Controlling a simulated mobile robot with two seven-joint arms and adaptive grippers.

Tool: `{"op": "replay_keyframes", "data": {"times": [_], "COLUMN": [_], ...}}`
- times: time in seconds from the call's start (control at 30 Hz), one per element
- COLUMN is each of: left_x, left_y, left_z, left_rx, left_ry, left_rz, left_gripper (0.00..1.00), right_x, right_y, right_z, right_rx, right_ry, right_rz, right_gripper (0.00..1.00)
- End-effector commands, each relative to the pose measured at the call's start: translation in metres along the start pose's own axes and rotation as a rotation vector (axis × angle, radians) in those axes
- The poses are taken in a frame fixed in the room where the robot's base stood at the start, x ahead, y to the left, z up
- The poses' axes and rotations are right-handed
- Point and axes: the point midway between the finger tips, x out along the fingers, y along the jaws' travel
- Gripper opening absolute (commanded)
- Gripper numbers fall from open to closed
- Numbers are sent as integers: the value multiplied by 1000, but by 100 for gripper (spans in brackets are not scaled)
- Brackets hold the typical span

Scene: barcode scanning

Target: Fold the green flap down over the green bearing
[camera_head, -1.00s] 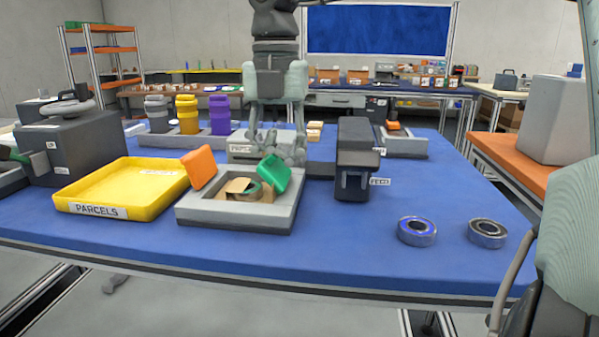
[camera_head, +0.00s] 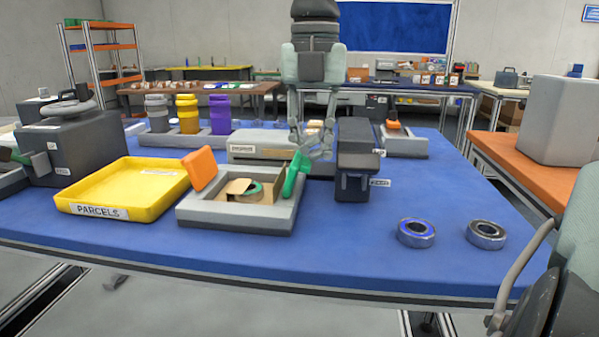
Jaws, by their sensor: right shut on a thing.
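The green flap (camera_head: 296,173) stands steeply tilted, almost edge-on, at the right side of an open cardboard box in a grey tray (camera_head: 235,216). The green bearing (camera_head: 251,190) shows as a ring with a green band inside the box, partly hidden by the cardboard. The orange flap (camera_head: 200,168) leans outward at the tray's left side. My right gripper (camera_head: 311,150) comes down from above, just beyond the green flap, shut with its fingertips at the flap's upper edge. My left gripper is out of view.
A yellow parcels tray (camera_head: 120,204) stands left of the grey tray. A dark device (camera_head: 356,160) stands close on the right. Two loose bearings, one blue (camera_head: 416,232) and one grey (camera_head: 486,234), lie at the right front. The front table strip is clear.

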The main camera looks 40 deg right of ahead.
Motion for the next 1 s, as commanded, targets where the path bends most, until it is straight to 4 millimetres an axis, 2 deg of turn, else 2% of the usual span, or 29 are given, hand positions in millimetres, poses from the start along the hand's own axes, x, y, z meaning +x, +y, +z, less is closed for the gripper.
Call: {"op": "replay_keyframes", "data": {"times": [0.1,0.5,0.73,1.0], "left_x": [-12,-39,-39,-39], "left_y": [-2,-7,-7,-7], "left_z": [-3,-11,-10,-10], "left_rx": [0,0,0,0], "left_ry": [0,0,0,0], "left_rz": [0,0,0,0], "left_gripper": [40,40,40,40], "right_x": [-16,-55,-74,-76], "right_y": [0,0,0,0], "right_z": [0,0,0,0], "right_rx": [0,2,1,0], "right_ry": [-2,-2,-2,-1], "right_rz": [0,1,1,1], "right_gripper": [0,0,0,0]}}
